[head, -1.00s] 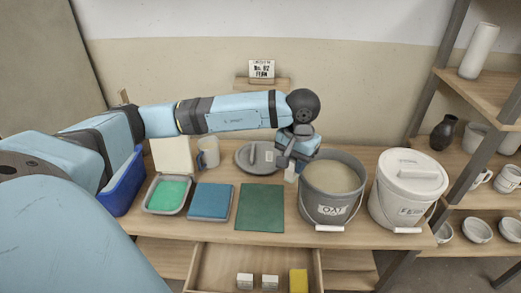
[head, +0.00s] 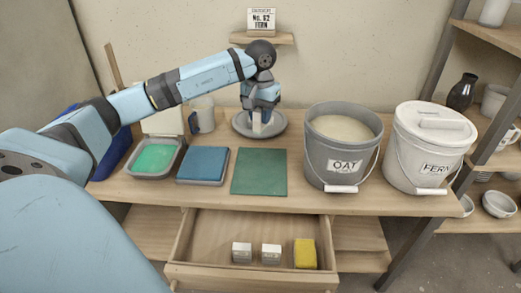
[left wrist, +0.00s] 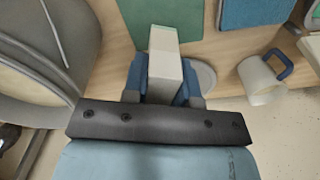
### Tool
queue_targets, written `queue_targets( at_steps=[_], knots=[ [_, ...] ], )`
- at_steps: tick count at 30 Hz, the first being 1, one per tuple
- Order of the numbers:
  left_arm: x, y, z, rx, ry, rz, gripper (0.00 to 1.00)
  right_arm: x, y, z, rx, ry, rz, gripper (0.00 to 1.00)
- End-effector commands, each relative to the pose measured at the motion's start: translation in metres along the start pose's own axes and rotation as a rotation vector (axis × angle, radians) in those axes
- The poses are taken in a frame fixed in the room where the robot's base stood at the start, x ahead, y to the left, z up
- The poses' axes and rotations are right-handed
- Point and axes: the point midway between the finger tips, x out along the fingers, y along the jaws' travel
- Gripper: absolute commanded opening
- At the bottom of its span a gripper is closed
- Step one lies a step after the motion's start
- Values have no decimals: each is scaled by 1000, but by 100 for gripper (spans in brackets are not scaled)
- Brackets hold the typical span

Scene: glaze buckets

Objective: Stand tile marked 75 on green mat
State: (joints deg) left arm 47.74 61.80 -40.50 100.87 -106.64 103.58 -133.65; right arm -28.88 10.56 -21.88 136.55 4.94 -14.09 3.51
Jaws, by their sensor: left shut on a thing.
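A pale tile-like block (left wrist: 165,58) is between the fingers of my left gripper (left wrist: 162,85) in the left wrist view. Its number cannot be read. In the head view my left gripper (head: 262,108) points down with the pale block (head: 257,130) in its fingers, in front of the grey lid (head: 243,128), above the table. The flat green mat (head: 259,172) lies bare on the table, nearer than the gripper. It also shows in the left wrist view (left wrist: 190,16). My right gripper is not in view.
An OAT bucket (head: 318,160) and lidded FERN bucket (head: 412,165) stand right of the mat. A blue block (head: 203,164) and tray of green glaze (head: 155,158) are left. The open drawer (head: 205,235) holds two white blocks (head: 242,252) (head: 271,253) and a yellow sponge (head: 305,253).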

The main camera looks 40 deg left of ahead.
Motion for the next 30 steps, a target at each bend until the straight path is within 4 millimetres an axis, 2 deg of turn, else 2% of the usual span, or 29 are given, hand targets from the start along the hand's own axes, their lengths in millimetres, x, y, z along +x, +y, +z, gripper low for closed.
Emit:
queue_targets(
  at_steps=[1, 3, 7, 10, 19, 25, 30],
  knots=[
    [19, 0, 1, 0, -4, -1, 0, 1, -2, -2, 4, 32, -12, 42],
    [38, 0, 1, -1, -3, -1, 0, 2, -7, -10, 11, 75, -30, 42],
    [72, 0, 1, -1, -3, -1, 0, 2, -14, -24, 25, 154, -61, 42],
    [92, 0, 0, 0, -2, 0, 0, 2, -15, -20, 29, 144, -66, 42],
    [116, 0, 0, 0, 0, 0, 0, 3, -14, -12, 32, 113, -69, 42],
    [147, 1, 1, -1, -2, 1, 0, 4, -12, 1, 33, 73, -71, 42],
    [151, 0, 0, 0, 2, 0, 0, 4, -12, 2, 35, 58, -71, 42]
  ],
)
